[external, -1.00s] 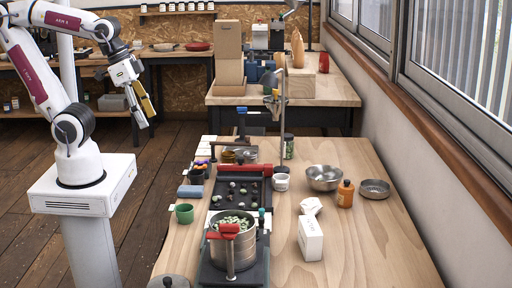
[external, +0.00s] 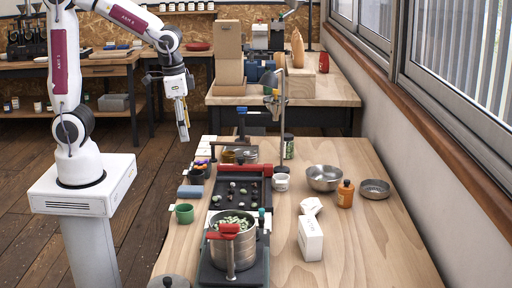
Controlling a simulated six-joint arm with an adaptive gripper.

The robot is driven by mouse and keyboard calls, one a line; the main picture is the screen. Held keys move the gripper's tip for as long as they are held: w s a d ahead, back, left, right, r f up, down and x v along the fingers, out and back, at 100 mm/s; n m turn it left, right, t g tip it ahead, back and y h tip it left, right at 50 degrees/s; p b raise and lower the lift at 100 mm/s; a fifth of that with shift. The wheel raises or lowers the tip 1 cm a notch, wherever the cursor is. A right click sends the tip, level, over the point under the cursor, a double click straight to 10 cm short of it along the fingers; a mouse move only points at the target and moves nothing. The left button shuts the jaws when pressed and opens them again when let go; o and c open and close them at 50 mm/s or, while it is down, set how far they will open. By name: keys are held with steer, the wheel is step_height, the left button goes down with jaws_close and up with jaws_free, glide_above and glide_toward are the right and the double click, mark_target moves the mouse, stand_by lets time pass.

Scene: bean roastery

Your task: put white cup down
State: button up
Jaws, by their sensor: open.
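A small white cup (external: 281,181) stands on the wooden table, just right of the dark tray with the red bar. It is upright, and my gripper is well away from it. My gripper (external: 184,137) hangs pointing down, left of the table's far left edge and above the floor. It is open, and I see nothing between its fingers.
The dark tray (external: 227,203) and a metal pot (external: 233,246) of green beans fill the table's middle. A green cup (external: 184,213), steel bowl (external: 323,177), orange bottle (external: 345,193) and white box (external: 310,238) stand around them. The table's front right is clear.

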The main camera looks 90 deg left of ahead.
steer(key=w+a+f+n+g+y, duration=0.1)
steer(key=w+a+f+n, duration=0.2)
steer(key=w+a+f, duration=0.45)
steer(key=n+t+y, duration=0.1)
steer(key=n+y, duration=0.1)
steer(key=n, duration=0.5)
glide_above(276, 180)
step_height(276, 180, down, 10)
steer(key=shift+d+r+n+t, duration=0.2)
steer(key=shift+d+n+t, duration=0.15)
steer(key=shift+n, duration=0.55)
steer(key=shift+f, duration=0.1)
steer(key=shift+x, duration=1.2)
steer(key=shift+f, duration=0.1)
